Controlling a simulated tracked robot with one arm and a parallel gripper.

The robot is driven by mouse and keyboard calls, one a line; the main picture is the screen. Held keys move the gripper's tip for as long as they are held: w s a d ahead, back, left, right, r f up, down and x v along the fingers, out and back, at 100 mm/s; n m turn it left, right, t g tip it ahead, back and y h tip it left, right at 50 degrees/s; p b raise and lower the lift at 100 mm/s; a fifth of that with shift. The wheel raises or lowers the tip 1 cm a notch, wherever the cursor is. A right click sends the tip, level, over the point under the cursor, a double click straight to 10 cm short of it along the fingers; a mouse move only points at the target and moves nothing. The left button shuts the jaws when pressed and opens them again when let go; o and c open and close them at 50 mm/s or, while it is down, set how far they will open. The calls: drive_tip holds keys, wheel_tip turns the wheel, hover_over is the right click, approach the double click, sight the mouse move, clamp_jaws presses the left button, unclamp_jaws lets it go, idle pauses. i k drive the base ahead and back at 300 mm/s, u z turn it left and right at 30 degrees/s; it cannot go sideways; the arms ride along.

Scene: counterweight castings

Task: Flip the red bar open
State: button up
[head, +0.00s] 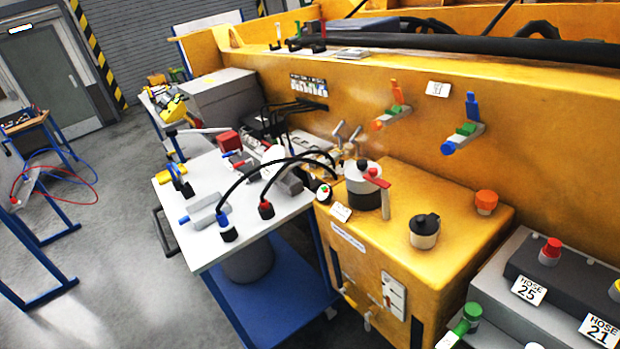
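A smaller red lever (323,32) stands upright on the yellow beam farther back. My gripper does not show in this view, so its place relative to the bar is not visible.
A black-capped pot (424,231) and an orange knob (486,201) stand on the cabinet right of the cylinder. Black hoses (262,163) arch over the white-topped cart (215,245) to the left. Grey hose boxes (510,318) stand at front right. Floor (110,240) at left is open.

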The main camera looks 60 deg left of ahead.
sight(373, 172)
drive_tip(key=u, duration=0.65)
drive_tip(key=k, duration=0.4)
drive_tip(key=u, duration=0.45)
drive_tip(key=i, duration=0.5)
drive_tip(key=z, duration=0.1)
drive_tip(key=k, duration=0.65)
drive_tip(key=z, duration=0.3)
drive_tip(key=i, duration=1.7)
drive_tip(key=u, duration=0.6)
